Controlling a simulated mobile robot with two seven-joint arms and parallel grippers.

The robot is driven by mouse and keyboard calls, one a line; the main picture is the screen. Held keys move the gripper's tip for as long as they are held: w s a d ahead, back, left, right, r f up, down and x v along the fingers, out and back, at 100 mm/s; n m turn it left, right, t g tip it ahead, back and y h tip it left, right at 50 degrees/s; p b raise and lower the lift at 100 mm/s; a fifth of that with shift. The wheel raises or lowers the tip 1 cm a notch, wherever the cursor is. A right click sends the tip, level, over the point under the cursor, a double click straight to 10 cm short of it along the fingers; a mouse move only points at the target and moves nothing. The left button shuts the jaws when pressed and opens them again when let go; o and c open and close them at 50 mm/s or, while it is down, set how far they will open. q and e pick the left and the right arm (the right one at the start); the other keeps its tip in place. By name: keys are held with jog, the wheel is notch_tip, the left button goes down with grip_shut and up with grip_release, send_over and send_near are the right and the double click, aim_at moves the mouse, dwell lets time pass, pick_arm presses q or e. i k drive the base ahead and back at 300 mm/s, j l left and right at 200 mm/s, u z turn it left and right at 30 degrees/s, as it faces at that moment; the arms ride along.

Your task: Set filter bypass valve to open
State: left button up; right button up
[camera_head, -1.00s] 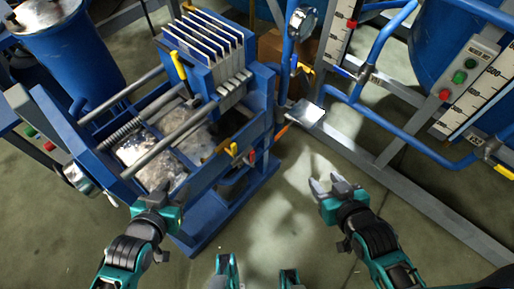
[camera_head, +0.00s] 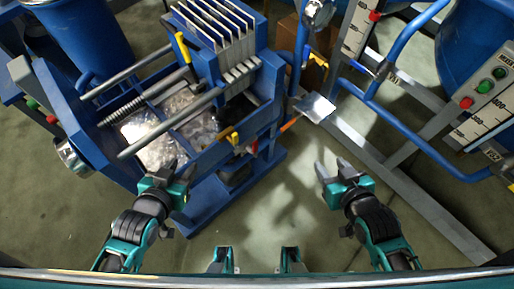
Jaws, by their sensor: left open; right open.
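A blue filter press (camera_head: 200,205) stands left of centre. On its front side are a small yellow valve handle (camera_head: 235,137) and a small red handle (camera_head: 253,147); an orange handle (camera_head: 290,124) sticks out to their right. A longer yellow lever (camera_head: 183,47) stands at the plates. I cannot tell which of these is the filter bypass valve, or its setting. My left gripper (camera_head: 168,170) is open at the near edge of the press, left of and nearer than the small handles. My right gripper (camera_head: 332,168) is open over the floor, right of the press. Neither holds anything.
A blue pipe frame (camera_head: 385,105) with grey rails and gauge scales fills the right. A control box (camera_head: 487,80) with green and red buttons hangs there. A blue tank (camera_head: 85,40) stands at the upper left. The floor (camera_head: 285,200) between my grippers is clear.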

aim_at(293, 121)
jog(key=i+l+u, duration=0.1)
jog(key=l+u, duration=0.6)
jog(key=l, duration=0.15)
